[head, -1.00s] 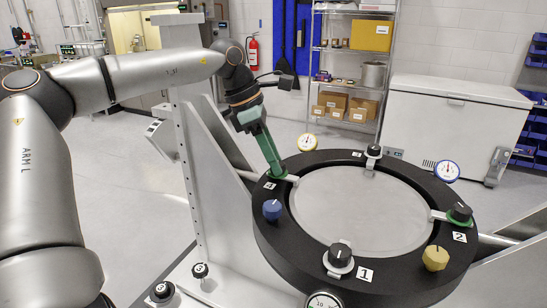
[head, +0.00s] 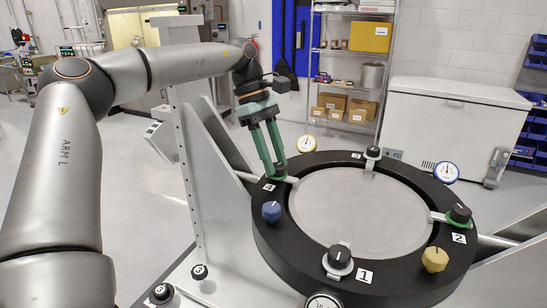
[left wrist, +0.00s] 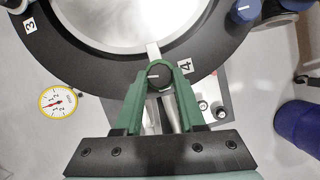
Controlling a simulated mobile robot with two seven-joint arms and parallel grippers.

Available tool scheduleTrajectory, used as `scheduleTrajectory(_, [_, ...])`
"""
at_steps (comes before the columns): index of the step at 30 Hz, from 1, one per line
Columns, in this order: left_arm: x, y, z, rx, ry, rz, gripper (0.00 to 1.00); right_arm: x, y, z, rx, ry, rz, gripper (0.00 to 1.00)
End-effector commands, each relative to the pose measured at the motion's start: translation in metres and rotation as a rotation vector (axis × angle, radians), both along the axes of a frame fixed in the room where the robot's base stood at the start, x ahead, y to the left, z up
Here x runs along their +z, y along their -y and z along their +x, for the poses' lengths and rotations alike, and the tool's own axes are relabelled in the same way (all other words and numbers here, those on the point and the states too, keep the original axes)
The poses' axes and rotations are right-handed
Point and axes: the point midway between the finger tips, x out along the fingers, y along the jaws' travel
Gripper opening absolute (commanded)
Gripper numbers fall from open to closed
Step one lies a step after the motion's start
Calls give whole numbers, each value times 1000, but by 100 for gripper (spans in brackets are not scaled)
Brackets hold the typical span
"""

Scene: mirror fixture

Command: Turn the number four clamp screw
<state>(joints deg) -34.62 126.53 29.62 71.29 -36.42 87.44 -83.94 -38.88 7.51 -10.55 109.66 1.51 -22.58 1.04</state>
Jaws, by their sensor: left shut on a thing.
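The black ring fixture (head: 262,228) holds a round grey mirror (head: 350,225). My left gripper (head: 277,175) reaches down at the ring's left edge, its green fingers on either side of the number four clamp screw. In the left wrist view the screw's round dark knob (left wrist: 158,75) sits between the fingertips (left wrist: 158,68), with its white pointer line showing. The label 4 (left wrist: 185,65) is beside it. The left gripper is shut on this knob, which the fingers mostly hide in the head view. My right gripper is not in view.
Other clamp knobs stand at label 1 (head: 340,257), label 2 (head: 460,213) and the far side (head: 373,152). A blue knob (head: 271,211) and a yellow knob (head: 435,259) are on the ring. Dial gauges (head: 306,143) sit around its rim. A grey post (head: 195,160) stands left.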

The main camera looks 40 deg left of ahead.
Motion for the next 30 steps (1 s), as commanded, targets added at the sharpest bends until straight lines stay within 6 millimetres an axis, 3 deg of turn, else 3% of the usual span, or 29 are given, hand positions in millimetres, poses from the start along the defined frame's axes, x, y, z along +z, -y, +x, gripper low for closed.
scheduleTrajectory(14, [1, -1, 1, -11, 3, 2, 0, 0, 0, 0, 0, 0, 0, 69])
scheduleTrajectory(15, [1, -1, 1, -11, 3, 2, 42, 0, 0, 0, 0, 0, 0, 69])
scheduleTrajectory(22, [0, 0, 0, -11, 1, 1, 68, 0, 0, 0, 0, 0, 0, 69])
scheduleTrajectory(30, [1, -1, 0, -11, 1, 1, 69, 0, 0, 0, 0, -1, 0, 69])
